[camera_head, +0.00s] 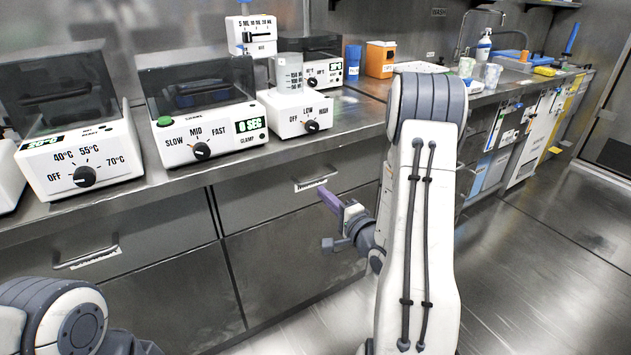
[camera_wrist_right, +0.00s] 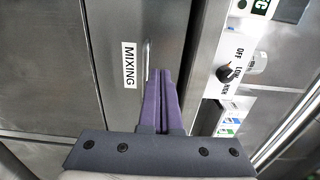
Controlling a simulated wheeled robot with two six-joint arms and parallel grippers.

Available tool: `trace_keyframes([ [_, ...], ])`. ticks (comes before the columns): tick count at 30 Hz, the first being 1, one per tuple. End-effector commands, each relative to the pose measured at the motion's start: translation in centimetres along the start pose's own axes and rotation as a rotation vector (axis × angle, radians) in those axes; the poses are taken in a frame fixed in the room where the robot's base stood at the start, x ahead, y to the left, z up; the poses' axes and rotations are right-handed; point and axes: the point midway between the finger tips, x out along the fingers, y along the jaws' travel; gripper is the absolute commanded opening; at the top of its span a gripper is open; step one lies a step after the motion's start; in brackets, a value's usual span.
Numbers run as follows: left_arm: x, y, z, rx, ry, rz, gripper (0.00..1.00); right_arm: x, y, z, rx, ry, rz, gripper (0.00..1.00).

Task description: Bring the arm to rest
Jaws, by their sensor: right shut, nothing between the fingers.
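My right arm (camera_head: 420,230) rises in the middle of the head view, in front of the counter. My right gripper (camera_head: 326,196) has purple fingers and points toward the drawer fronts below the counter edge. In the right wrist view the two purple fingers (camera_wrist_right: 161,85) lie together, shut with nothing between them. They are close to a steel drawer labelled MIXING (camera_wrist_right: 130,65); whether they touch it I cannot tell. My left arm (camera_head: 70,320) shows only in part at the lower left; its gripper is out of view.
The steel counter (camera_head: 180,183) carries a temperature device (camera_head: 95,165), a timer device (camera_head: 205,143) and a hotplate-like device (camera_head: 297,122). An orange box (camera_head: 380,60) stands further back. A sink area (camera_head: 515,62) lies at the right. The floor (camera_head: 560,270) at the right is clear.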

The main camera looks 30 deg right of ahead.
Motion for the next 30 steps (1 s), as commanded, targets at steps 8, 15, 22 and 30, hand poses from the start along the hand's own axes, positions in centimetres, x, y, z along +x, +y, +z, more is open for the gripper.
trace_keyframes([
  [8, -2.3, 0.2, -0.1, 0.0, 0.0, 0.0, 1.0, -2.2, -0.1, 0.0, 0.0, 0.0, 0.001, 0.0],
  [15, -2.2, 0.2, -0.1, 0.0, -0.001, 0.0, 1.0, -2.3, 0.1, 0.1, -0.009, -0.004, 0.004, 0.0],
  [22, -2.2, 0.2, -0.1, 0.0, -0.001, 0.0, 1.0, 0.7, 1.3, 5.1, -0.279, -0.129, 0.19, 0.0],
  [30, -2.2, 0.2, -0.1, 0.0, -0.001, 0.0, 1.0, 1.0, 2.5, 15.1, -0.844, -0.411, 0.518, 0.0],
])
